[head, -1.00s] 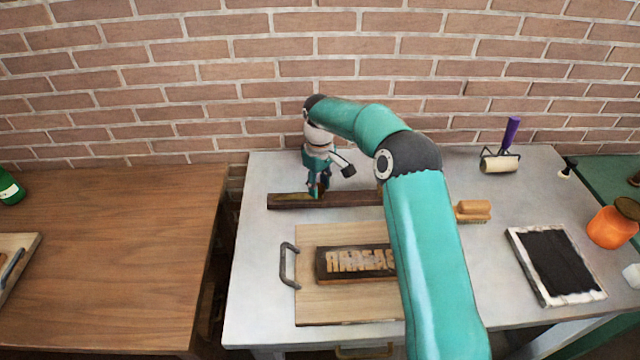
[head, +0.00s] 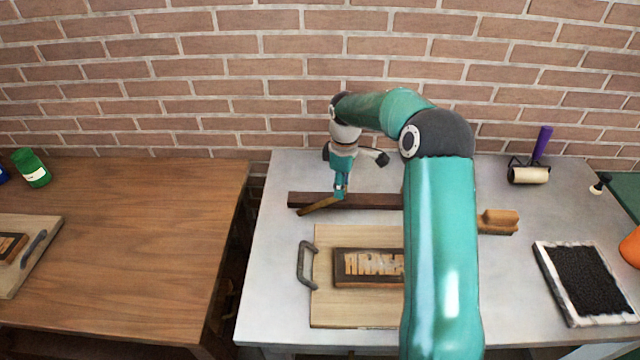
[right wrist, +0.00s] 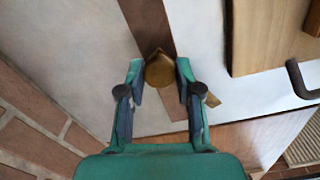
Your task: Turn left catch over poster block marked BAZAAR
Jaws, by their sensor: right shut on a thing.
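The left catch (head: 319,206), a brass-coloured lever, sits on the dark wooden bar (head: 375,201) and slants toward the front left, off the bar's front edge. My right gripper (head: 340,192) points down and is shut on the catch; the right wrist view shows its fingers (right wrist: 160,88) either side of the brass piece (right wrist: 160,70). The poster block (head: 345,282), dark with pale raised mirrored letters, lies on a pale board (head: 330,312) in front of the bar. My right arm hides the block's right end and the bar's right part. My left gripper is not in view.
The board has a grey handle (head: 303,265) at its left. A brush (head: 498,220), a roller with purple handle (head: 530,172) and a black ink slab (head: 588,282) stand to the right. A wooden table (head: 120,250) with a green bottle (head: 32,168) is across a gap at left.

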